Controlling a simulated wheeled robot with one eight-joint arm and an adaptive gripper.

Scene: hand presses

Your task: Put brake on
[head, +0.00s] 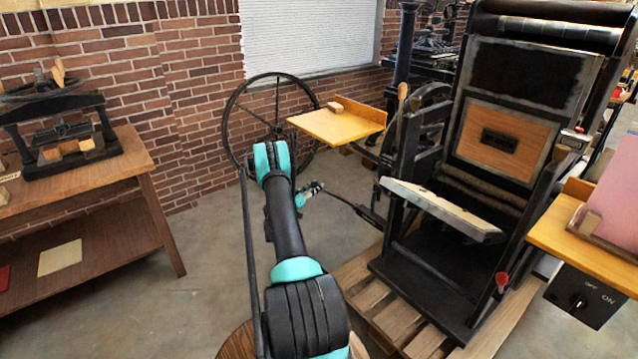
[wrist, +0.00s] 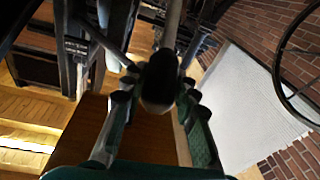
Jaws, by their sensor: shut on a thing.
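The large black hand press (head: 470,180) stands at the right of the head view. A dark lever (head: 357,208) sticks out from its lower left side towards my gripper (head: 313,190). In the wrist view my gripper (wrist: 158,85) has one finger on each side of the lever's rounded black knob (wrist: 159,82) and is shut on it. The lever's rod runs away from the knob towards the top of the view. The finger contacts are partly dark. No label shows that this lever is the brake.
A yellow wooden feed board (head: 340,122) juts out above my gripper, with a spoked flywheel (head: 232,130) behind. A wooden pallet (head: 375,310) lies under the press. A switch box (head: 585,297) hangs at right. A wooden bench (head: 130,155) stands left; the floor between is clear.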

